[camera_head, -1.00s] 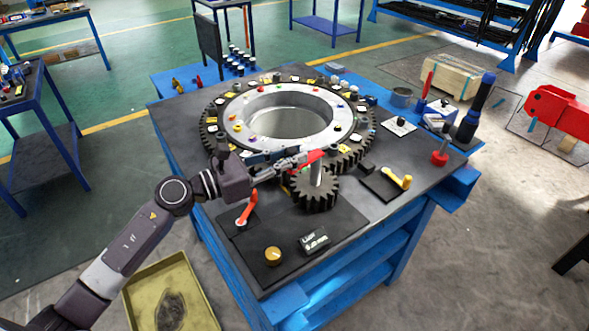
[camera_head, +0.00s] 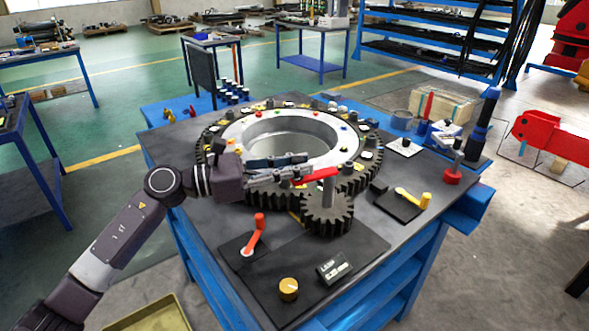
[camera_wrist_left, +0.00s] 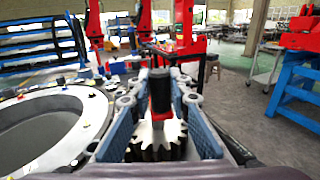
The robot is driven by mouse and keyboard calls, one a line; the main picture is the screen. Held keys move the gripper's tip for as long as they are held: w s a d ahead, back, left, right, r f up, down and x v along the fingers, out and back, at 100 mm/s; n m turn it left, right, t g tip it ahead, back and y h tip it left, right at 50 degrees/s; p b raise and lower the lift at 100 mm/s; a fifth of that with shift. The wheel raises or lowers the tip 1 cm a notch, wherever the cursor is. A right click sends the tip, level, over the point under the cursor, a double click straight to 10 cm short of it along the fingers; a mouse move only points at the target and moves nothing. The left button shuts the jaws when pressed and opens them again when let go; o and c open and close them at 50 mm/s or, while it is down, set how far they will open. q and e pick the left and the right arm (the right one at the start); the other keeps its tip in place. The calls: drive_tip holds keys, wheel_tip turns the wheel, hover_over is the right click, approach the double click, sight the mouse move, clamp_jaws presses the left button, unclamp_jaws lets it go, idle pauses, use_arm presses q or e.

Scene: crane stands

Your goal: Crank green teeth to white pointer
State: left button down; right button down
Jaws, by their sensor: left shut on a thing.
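The large ring gear (camera_head: 225,126) lies flat on the table, with dark teeth outside and a pale inner ring. A small dark pinion gear (camera_head: 327,216) sits at its near edge, with a grey upright shaft (camera_head: 329,190) and a red crank arm (camera_head: 318,175) on top. My left gripper (camera_head: 302,170) reaches in from the left and is shut on the crank handle. In the left wrist view the dark handle (camera_wrist_left: 161,84) stands between the fingers, above the pinion (camera_wrist_left: 155,142). I cannot make out green teeth or a white pointer. My right gripper is not in view.
A red-orange lever (camera_head: 254,235), an amber knob (camera_head: 289,289) and a small labelled display (camera_head: 334,268) are in front. A yellow lever (camera_head: 411,198) is at the right. A tall dark post (camera_head: 484,120) and red-based peg (camera_head: 453,172) stand at the right edge.

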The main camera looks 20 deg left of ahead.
use_arm(q)
drive_tip(key=shift+r, duration=0.15)
drive_tip(key=c, duration=1.8)
unclamp_jaws()
drive_tip(key=shift+s+d, duration=0.15)
drive_tip(key=v, duration=1.2)
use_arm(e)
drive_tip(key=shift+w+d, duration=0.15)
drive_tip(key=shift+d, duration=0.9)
